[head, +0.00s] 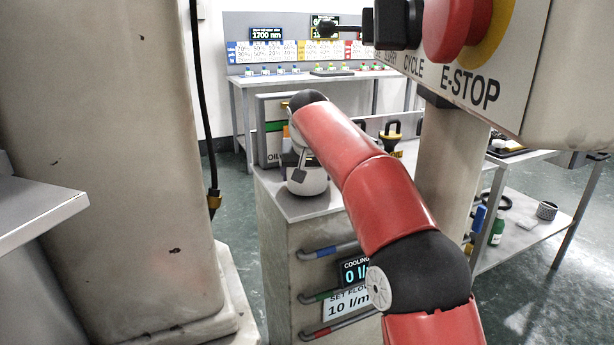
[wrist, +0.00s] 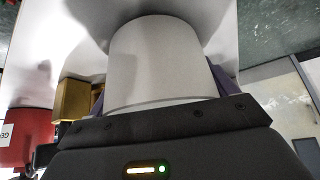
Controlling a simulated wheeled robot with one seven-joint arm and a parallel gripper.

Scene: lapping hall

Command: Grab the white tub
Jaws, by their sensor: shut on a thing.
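The white tub (wrist: 160,55) fills the middle of the wrist view as a plain pale cylinder. My gripper (wrist: 162,92) is shut on it, with a purple finger edge showing on each side of the tub. In the head view the white tub (head: 307,183) is low on the top of the grey cabinet (head: 318,207), partly hidden by my wrist. I cannot tell whether its base touches the cabinet top.
A red object (wrist: 25,138) and a brass-coloured block (wrist: 72,100) stand left of the tub in the wrist view. An E-STOP panel (head: 475,85) hangs close at upper right. A thick beige column (head: 110,150) stands at left. A bench (head: 300,78) is behind.

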